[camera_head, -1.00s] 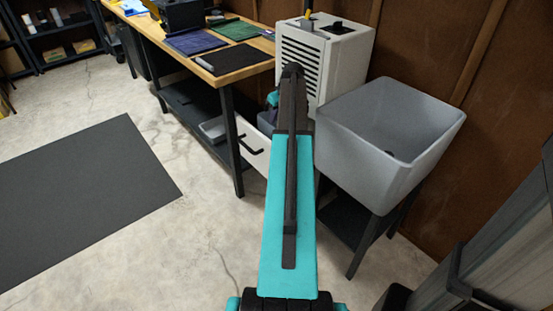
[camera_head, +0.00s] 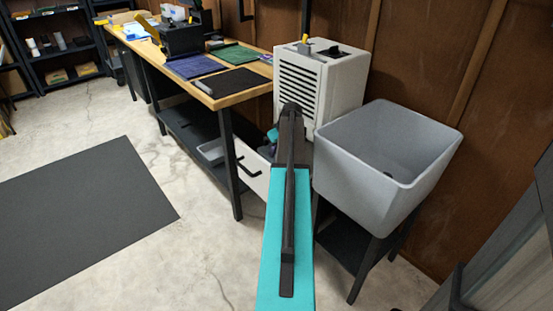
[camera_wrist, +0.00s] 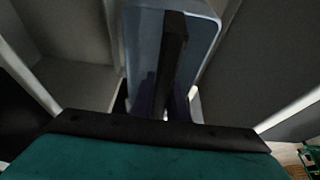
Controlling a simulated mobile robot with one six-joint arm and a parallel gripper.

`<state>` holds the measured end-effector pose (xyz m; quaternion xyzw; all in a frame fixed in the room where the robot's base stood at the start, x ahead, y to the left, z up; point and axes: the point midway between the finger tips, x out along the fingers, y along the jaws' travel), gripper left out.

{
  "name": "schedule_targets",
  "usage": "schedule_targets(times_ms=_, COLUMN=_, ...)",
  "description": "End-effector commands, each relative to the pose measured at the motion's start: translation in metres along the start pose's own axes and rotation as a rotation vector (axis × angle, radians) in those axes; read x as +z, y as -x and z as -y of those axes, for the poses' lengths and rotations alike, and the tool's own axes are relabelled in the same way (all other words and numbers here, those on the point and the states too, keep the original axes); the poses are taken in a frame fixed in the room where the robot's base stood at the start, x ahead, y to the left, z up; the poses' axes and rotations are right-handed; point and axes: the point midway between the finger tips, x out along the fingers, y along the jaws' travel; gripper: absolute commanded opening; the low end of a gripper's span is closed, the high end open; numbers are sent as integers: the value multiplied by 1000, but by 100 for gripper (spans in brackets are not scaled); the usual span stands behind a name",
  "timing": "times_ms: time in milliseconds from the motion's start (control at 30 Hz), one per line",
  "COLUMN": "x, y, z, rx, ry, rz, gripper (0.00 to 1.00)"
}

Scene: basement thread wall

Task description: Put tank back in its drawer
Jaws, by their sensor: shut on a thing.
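The tank (camera_wrist: 200,45) is a pale bluish, see-through container at the top middle of the wrist view. My gripper (camera_wrist: 168,105) is shut on it; a dark upright bar crosses the tank's middle and hides the exact grip. Pale walls stand on both sides of the tank, with dark gaps between. In the head view the open drawer (camera_head: 247,178) has a white front with a black handle, below the white louvered dehumidifier (camera_head: 345,75). My arm covers most of the tank and drawer there, so I cannot tell how deep the tank sits.
A grey utility sink (camera_head: 375,165) on a dark stand is close to the right of my arm. The wooden workbench (camera_head: 245,93) with mats and tools stands at left, its dark leg close to the drawer. A dark floor mat (camera_head: 85,220) lies on open concrete.

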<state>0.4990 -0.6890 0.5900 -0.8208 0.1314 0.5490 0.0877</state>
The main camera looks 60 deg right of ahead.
Motion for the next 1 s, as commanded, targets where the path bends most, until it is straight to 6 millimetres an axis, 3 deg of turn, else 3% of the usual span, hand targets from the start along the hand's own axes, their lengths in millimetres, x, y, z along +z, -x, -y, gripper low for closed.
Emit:
schedule_targets(times_ms=300, x=1, y=-1, z=0, rx=0, ry=-1, rz=-1, gripper=0)
schedule_targets(times_ms=667, x=14, y=-32, z=-1, rx=0, ry=-2, rz=0, gripper=0)
schedule_targets(times_ms=1000, x=15, y=-34, z=-1, rx=1, ry=-2, rz=-1, gripper=0)
